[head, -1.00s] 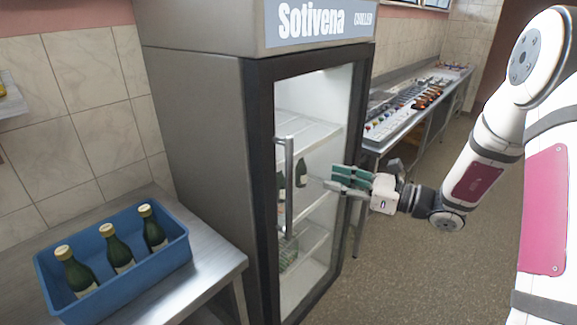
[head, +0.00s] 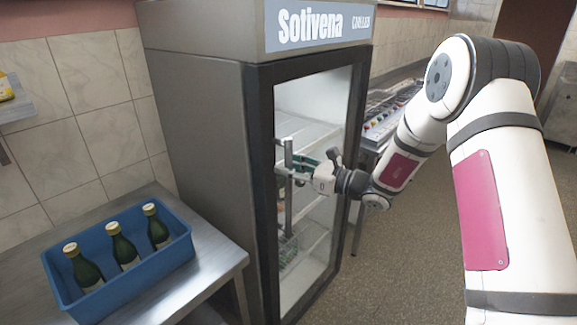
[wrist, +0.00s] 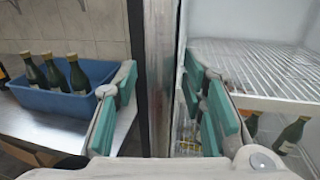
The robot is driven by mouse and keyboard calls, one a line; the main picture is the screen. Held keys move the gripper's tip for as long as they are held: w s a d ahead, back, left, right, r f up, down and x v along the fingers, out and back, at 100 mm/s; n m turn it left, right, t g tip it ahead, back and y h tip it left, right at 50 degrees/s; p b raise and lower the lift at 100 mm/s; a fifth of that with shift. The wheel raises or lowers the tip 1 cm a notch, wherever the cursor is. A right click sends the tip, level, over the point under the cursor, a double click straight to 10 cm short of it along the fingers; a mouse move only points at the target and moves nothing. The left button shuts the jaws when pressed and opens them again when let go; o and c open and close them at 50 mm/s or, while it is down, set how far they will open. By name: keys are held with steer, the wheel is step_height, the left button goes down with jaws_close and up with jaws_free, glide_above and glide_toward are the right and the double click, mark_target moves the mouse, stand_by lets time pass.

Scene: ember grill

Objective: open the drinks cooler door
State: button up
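The drinks cooler (head: 200,150) is a tall grey cabinet with a dark-framed glass door (head: 262,200), which looks shut. A vertical metal bar handle (head: 288,212) runs along the door's left side. My gripper (head: 286,168) is at the upper middle part of the handle. In the wrist view the gripper (wrist: 163,95) is open, its teal-padded fingers spread on either side of the upright handle (wrist: 160,60). Gaps show between the pads and the bar. The wire shelves (wrist: 265,75) behind the glass are visible on the right.
A blue crate (head: 120,289) with three green bottles stands on a steel counter (head: 225,262) left of the cooler. A topping counter (head: 385,125) runs behind on the right. Floor (head: 395,260) in front of the cooler is clear.

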steer(key=shift+w+a, duration=0.1)
steer(key=shift+a, duration=0.05)
jaws_close()
